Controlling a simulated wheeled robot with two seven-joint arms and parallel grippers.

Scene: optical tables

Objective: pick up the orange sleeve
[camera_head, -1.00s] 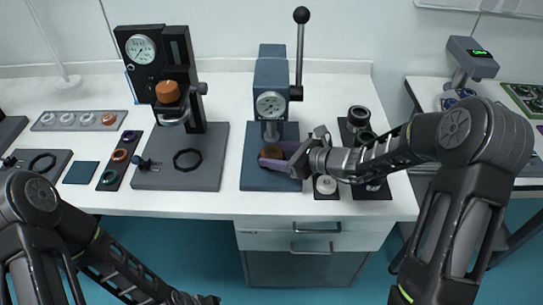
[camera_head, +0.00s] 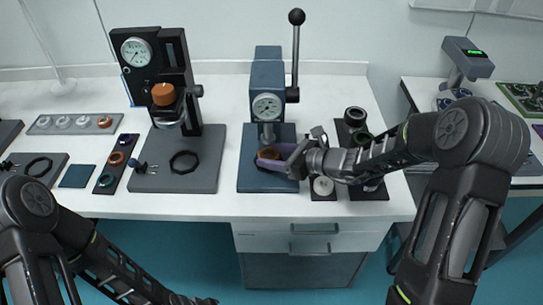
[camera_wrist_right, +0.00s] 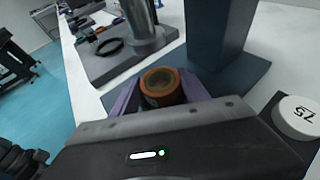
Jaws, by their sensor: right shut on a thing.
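The orange sleeve (camera_head: 268,156) is a short ring-shaped part at the blue lever press, below its ram. My right gripper (camera_head: 270,160) is shut on it, with purple fingers on either side. In the right wrist view the sleeve (camera_wrist_right: 162,88) stands upright between the purple fingers (camera_wrist_right: 160,95), its open top and dark inside facing the camera. I cannot tell whether its bottom touches the press base (camera_head: 265,183).
The blue press column (camera_head: 267,85) and lever (camera_head: 296,50) rise close behind the gripper. A dark gauge press (camera_head: 160,70) with an orange part stands left. A white round piece (camera_wrist_right: 298,115) lies close right of the gripper. Trays of rings lie left.

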